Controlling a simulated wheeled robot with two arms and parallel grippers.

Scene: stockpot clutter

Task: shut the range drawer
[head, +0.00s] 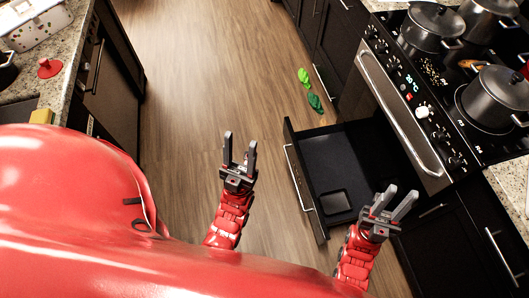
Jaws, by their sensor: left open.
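The range drawer (345,151) is pulled out from under the range (392,110) and stands well open. It is a dark, low box with a long silver handle (298,178) on its front. A small dark square item (335,202) lies inside it. My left gripper (240,146) is open and empty, left of the drawer front and apart from the handle. My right gripper (402,192) has its fingers spread and empty. It shows near the drawer's near right side; whether it touches anything there I cannot tell.
Several pots, among them one dark pot (433,27), stand on the cooktop. Two green leafy items (304,77) (315,103) lie on the floor beyond the drawer. A counter (62,57) with a red lid (49,68) runs along the left. The wooden floor between is clear.

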